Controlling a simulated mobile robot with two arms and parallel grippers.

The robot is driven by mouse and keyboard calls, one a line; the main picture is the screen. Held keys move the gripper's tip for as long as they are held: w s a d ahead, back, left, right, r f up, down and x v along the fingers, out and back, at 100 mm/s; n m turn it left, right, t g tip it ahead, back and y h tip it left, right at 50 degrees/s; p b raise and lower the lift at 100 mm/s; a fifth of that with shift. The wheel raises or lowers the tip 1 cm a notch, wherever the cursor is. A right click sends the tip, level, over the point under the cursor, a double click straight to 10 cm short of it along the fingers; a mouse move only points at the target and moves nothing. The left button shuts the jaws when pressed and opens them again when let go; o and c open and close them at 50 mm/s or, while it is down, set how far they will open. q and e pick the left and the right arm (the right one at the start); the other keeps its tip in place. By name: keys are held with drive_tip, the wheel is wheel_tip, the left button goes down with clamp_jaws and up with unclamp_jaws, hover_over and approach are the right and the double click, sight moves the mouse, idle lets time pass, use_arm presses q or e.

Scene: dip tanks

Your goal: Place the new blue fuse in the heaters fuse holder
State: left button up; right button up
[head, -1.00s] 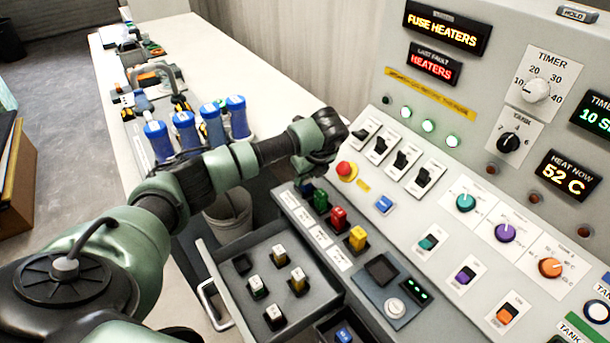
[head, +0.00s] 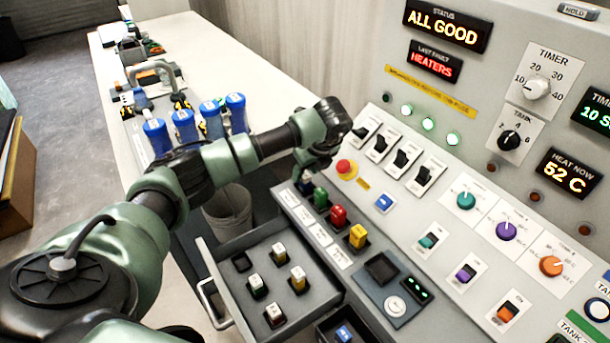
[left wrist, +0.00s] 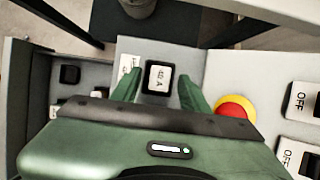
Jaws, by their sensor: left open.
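My left gripper (head: 312,172) is at the far left end of the fuse row on the panel, partly hidden by its own wrist. In the left wrist view its two green fingers (left wrist: 161,88) stand apart, one on each side of a fuse. That fuse (left wrist: 159,76) has a pale, marked top and sits upright in a dark holder; a gap shows beside it. In the head view, only a bit of this fuse (head: 306,188), dark bluish, shows below the gripper. The status display (head: 443,25) reads ALL GOOD. My right gripper is not seen.
Green (head: 321,198), red (head: 338,215) and yellow (head: 357,236) fuses stand in the same row. A red stop button (head: 344,167) is close right of the gripper. The open drawer (head: 243,297) holds several fuses and one empty slot. A blue fuse (head: 344,333) lies in a bin.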

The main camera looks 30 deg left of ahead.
use_arm(q)
drive_tip(key=b+v, duration=0.1)
drive_tip(key=v, duration=0.8)
drive_tip(key=shift+d+r, duration=0.15)
drive_tip(key=shift+r, duration=0.1)
drive_tip(key=shift+s, duration=0.1)
